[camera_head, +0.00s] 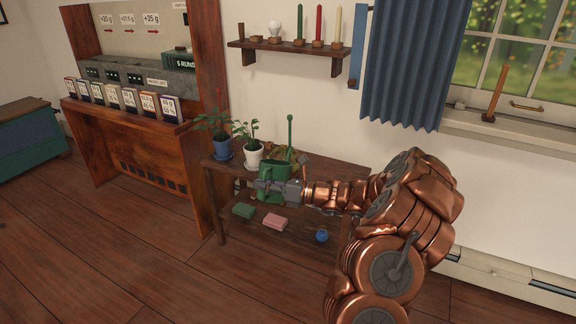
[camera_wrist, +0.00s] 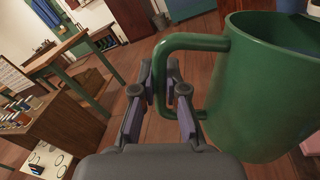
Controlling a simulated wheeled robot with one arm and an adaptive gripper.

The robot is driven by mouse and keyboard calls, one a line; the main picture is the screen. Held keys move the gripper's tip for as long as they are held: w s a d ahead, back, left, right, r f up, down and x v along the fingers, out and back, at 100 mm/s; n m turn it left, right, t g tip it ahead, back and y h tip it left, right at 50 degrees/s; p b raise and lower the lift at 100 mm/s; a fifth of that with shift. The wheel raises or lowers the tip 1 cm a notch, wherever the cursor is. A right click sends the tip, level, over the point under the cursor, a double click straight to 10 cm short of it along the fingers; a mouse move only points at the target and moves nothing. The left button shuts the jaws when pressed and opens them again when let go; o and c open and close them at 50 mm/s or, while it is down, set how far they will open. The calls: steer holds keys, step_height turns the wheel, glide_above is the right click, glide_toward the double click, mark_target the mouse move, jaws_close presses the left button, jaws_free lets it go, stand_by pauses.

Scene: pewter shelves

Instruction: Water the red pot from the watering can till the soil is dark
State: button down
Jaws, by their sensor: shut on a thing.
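The green watering can (camera_head: 273,169) is over the front of the dark wooden plant bench. In the wrist view the can (camera_wrist: 262,95) fills the right side, and its loop handle (camera_wrist: 195,41) runs between my finger pads. My gripper (camera_head: 277,188) is shut on this handle; its fingers also show in the wrist view (camera_wrist: 160,92). I see no red pot. I cannot tell whether the can touches the bench.
A blue pot (camera_head: 223,153) and a white pot (camera_head: 252,158) with plants stand left of the can. A green block (camera_head: 243,211), a pink block (camera_head: 274,221) and a blue object (camera_head: 322,235) are on the lower shelf. A wall shelf (camera_head: 290,46) with candles hangs above.

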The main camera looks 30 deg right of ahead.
steer(key=shift+d+r+m+p, duration=0.1)
steer(key=shift+r+m+p, duration=0.2)
steer(key=shift+r+p, duration=1.1)
stand_by(2.0)
steer(key=shift+f+p, duration=0.35)
steer(key=shift+f, duration=0.2)
step_height(320, 180, down, 13)
steer(key=n+b, duration=0.5)
steer(key=b, duration=0.6)
steer(key=shift+w+d+f+b, duration=0.15)
steer(key=shift+w+d+b, duration=0.05)
steer(key=shift+w+b, duration=0.1)
steer(key=shift+r, duration=0.2)
steer(key=shift+r+p, duration=2.05)
steer(key=shift+r, duration=0.3)
